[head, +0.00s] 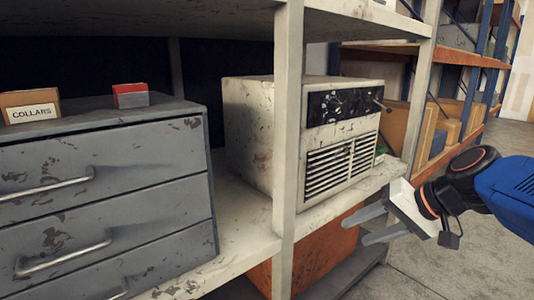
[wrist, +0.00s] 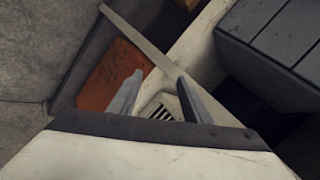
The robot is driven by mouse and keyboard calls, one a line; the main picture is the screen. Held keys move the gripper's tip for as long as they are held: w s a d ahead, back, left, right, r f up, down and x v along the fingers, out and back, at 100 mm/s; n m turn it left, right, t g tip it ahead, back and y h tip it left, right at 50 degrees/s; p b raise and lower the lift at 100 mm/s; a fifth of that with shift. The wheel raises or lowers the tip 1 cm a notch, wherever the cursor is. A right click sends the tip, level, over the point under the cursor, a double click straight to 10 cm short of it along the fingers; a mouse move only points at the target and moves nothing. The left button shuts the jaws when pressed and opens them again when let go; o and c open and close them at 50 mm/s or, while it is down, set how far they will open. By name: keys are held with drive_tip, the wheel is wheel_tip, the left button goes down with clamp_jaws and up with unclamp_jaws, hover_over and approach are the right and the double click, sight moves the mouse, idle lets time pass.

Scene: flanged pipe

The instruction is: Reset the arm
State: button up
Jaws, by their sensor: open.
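My gripper (head: 366,226) is at the right of the head view, at the end of my blue arm. Its two grey fingers point left and stand apart with nothing between them. In the wrist view my gripper (wrist: 157,95) also shows both fingers spread and empty. It is in front of the shelf's right part, near the cream machine with a vent grille (head: 300,135). I cannot tell from these views whether a finger touches the shelf edge.
A grey drawer cabinet (head: 100,190) with a box marked COLLARS (head: 30,107) and a red-and-grey box (head: 130,95) is at left. An orange bin (head: 315,255) is below the shelf. Floor (head: 490,260) at right is clear.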

drive_tip(key=s+d+f+n+h, duration=0.1)
drive_tip(key=s+d+f+h, duration=0.2)
drive_tip(key=s+f, duration=0.2)
drive_tip(key=s+d+f+n+g+h, duration=0.1)
drive_tip(key=s+d+f+n+h, duration=0.1)
drive_tip(key=s+f, duration=0.4)
drive_tip(key=shift+s+d+h, duration=0.7)
drive_tip(key=shift+d+h, duration=0.1)
drive_tip(key=shift+d, duration=0.15)
